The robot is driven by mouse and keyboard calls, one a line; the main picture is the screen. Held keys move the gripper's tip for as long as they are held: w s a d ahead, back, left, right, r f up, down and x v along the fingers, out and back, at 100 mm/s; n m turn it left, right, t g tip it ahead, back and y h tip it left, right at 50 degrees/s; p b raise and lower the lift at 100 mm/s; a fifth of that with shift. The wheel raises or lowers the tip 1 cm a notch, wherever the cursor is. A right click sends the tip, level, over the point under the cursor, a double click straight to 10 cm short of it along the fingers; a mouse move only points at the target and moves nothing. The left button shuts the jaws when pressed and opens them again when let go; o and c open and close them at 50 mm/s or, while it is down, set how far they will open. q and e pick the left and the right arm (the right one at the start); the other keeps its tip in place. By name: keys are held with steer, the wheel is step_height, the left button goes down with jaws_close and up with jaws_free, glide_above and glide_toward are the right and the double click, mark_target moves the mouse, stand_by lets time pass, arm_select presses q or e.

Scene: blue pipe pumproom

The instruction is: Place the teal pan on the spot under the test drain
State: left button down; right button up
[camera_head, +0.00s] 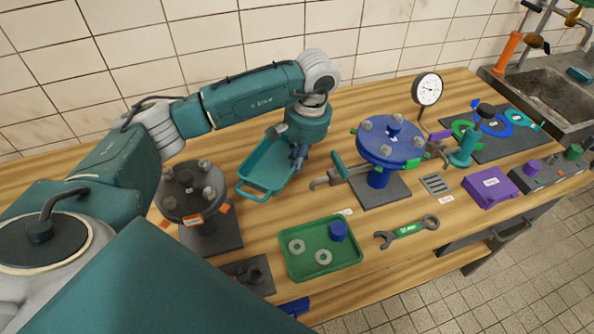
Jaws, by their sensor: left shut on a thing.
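The teal pan (262,172) is a shallow rectangular tray with a loop handle at its near left end. My left gripper (298,158) reaches down at the pan's right side and is shut on its rim. I cannot tell whether the pan touches the table or hangs just above it. A small drain pipe with a teal lever (338,166) sticks out left from the blue flanged stand (390,142), right of the pan. Its bent spout (318,184) points down over the bench. No marked spot shows clearly under it. My right gripper is not in view.
A green tray (320,262) with washers and a blue cap lies in front. A dark flanged stand (190,195) is left of the pan. A wrench (407,232), a slotted grate (436,184) and a purple box (490,186) lie right. Bare wood shows below the spout.

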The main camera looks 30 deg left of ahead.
arm_select(q)
steer(key=shift+f+p, duration=0.45)
steer(key=shift+f, duration=2.5)
steer(key=c, duration=1.9)
jaws_free()
